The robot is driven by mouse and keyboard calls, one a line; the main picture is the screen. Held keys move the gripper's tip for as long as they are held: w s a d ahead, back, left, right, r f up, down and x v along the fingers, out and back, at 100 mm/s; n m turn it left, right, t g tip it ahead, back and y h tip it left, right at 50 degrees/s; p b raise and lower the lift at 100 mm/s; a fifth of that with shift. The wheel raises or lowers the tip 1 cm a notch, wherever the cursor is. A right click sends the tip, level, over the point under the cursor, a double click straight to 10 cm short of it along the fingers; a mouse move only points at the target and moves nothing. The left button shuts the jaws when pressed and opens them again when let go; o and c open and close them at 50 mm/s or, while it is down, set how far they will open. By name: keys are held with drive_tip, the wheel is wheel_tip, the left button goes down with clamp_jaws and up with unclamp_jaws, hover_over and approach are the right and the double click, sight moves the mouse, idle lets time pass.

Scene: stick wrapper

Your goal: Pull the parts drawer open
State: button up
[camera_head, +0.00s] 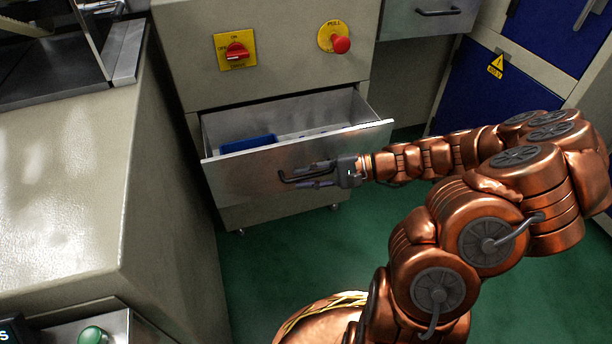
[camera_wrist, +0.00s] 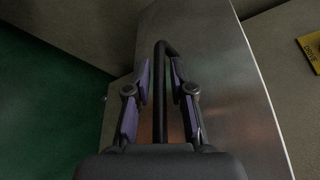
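The parts drawer (camera_head: 270,170) is a grey metal drawer low in the beige cabinet, and it stands pulled out with its inside showing. Its dark bar handle (camera_head: 295,177) is on the front panel. My gripper (camera_head: 315,176) reaches the handle from the right. In the wrist view, the handle bar (camera_wrist: 161,55) runs between the two purple-padded fingers of my gripper (camera_wrist: 160,88). A gap shows on each side of the bar, so the fingers are around it and not closed on it. The drawer's front panel (camera_wrist: 225,80) lies behind the fingers.
A blue item (camera_head: 248,143) lies inside the drawer. Above are a red rotary switch (camera_head: 237,51) and a red pull knob (camera_head: 341,44). A beige machine housing (camera_head: 60,190) stands close on the left. Green floor (camera_head: 265,265) is clear in front of the drawer.

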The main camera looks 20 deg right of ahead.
drive_tip(key=v, duration=1.2)
idle(0.4)
drive_tip(key=s+a+r+n+g+h+p, duration=0.3)
drive_tip(key=s+a+r+n+g+p, duration=0.15)
drive_tip(key=a+r+p, duration=0.5)
drive_tip(key=s+a+r+n+g+h+p, duration=0.4)
drive_tip(key=a+r+p, duration=0.3)
drive_tip(key=r+p, duration=0.55)
drive_tip(key=s+d+r+n+h+p, duration=0.1)
drive_tip(key=s+r+h+p, duration=0.2)
drive_tip(key=s+r+p, duration=0.3)
drive_tip(key=s+d+r+n+h+p, duration=0.1)
drive_tip(key=s+r+h+p, duration=0.3)
drive_tip(key=r+p, duration=0.8)
wheel_tip(320, 180, up, 3)
drive_tip(key=s+d, duration=0.1)
drive_tip(key=s, duration=0.1)
drive_tip(key=shift+s+t, duration=0.35)
drive_tip(key=shift+s, duration=0.05)
